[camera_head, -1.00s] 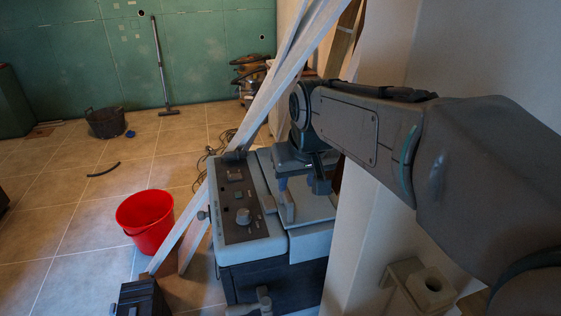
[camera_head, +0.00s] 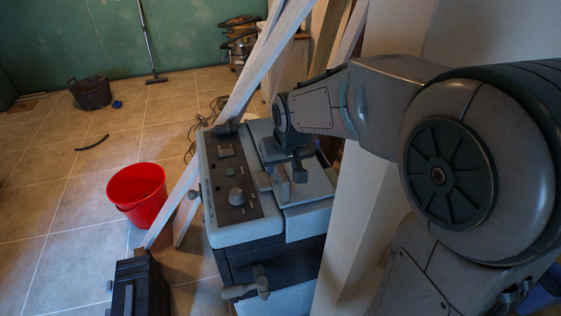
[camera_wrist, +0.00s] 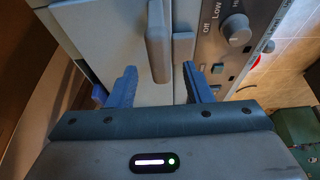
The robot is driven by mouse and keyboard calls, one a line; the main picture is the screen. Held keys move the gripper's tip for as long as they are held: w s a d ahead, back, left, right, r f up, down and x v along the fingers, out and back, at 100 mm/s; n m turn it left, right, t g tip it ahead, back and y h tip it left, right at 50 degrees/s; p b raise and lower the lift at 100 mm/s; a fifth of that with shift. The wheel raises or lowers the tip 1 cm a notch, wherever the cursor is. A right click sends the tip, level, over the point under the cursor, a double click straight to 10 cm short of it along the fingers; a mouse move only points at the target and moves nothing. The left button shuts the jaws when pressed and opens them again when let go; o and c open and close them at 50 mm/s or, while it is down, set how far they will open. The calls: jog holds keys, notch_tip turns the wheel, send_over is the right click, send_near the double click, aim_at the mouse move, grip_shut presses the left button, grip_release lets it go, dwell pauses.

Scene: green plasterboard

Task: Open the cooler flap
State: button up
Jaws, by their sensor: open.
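The cooler (camera_head: 235,232) is a blue-grey box with a dark control panel beside its top flap (camera_head: 314,190). The flap looks shut and has an upright grey bar handle (camera_head: 281,190). My gripper (camera_head: 288,172) is over the flap at the handle. In the wrist view my gripper (camera_wrist: 162,78) is open, with one blue finger on each side of the lower end of the handle (camera_wrist: 158,38). I cannot tell whether the fingers touch it. A small grey block (camera_wrist: 183,47) sits just right of the handle. My wrist partly hides the flap's far part.
Wooden beams (camera_head: 262,75) lean close behind the cooler. A pale wall edge (camera_head: 360,210) stands right of it, near my arm. A red bucket (camera_head: 138,195) and a black case (camera_head: 138,288) stand to the left. The tiled floor beyond is mostly open.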

jog(key=shift+x, duration=1.3)
